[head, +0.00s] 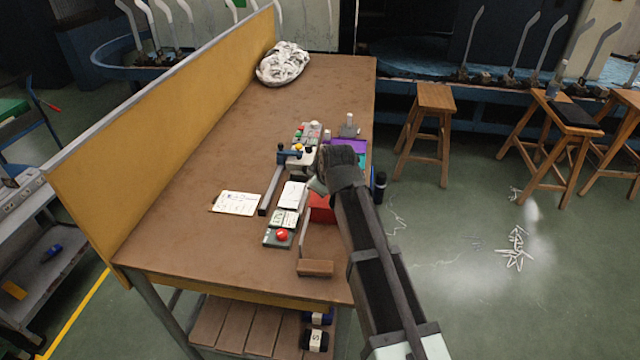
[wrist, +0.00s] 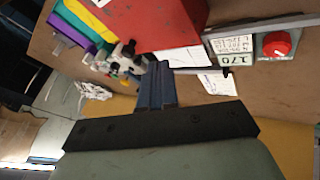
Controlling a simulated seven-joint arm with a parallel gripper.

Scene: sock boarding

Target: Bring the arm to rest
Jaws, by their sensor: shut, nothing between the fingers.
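My arm reaches in from the lower right in the head view, over the right side of the brown table (head: 190,160). My gripper shows in the wrist view (wrist: 156,70) with its two dark fingers together and nothing between them. In the head view the arm's end hides the fingers. The gripper is above the cluster of items at the table's right side, close to a red block (head: 322,212). The red block also shows large in the wrist view (wrist: 160,22). I cannot tell from these frames how high the fingers are above the table.
A yellow partition (head: 160,120) lines the left edge. A crumpled white bundle (head: 283,63) lies at the back. The table's left middle is clear.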

